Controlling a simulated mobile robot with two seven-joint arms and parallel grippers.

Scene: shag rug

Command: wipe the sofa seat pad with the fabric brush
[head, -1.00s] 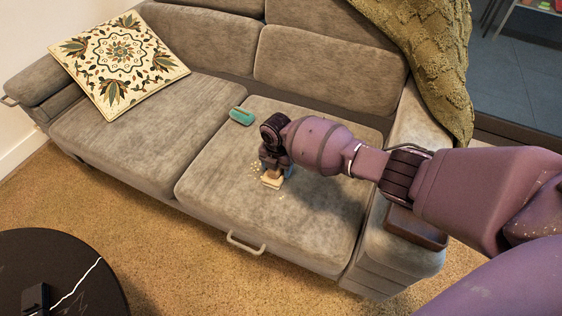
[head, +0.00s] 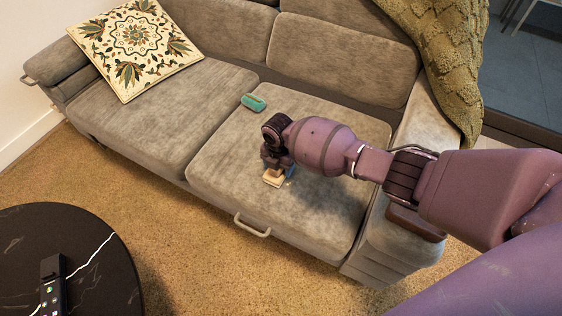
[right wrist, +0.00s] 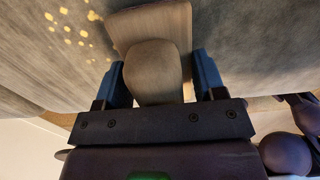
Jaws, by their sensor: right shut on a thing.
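The sofa seat pad (head: 330,130) is the grey right-hand cushion. The fabric brush (head: 274,180), a pale wooden block with a rounded handle, is low at the pad toward its front edge; I cannot tell whether it touches. My right gripper (head: 277,168) is shut on the brush and reaches down from the right. In the right wrist view the brush (right wrist: 152,70) sits between the blue fingers. Yellow crumbs (right wrist: 76,28) lie on the pad to the left of the brush there; in the head view my gripper seems to hide them. My left gripper is out of view.
A teal object (head: 254,102) lies on the pad's back left. A patterned cushion (head: 135,45) lies on the sofa's left seat. A brown tray (head: 415,222) is on the right armrest. A black round table (head: 75,255) with a remote (head: 52,285) stands front left.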

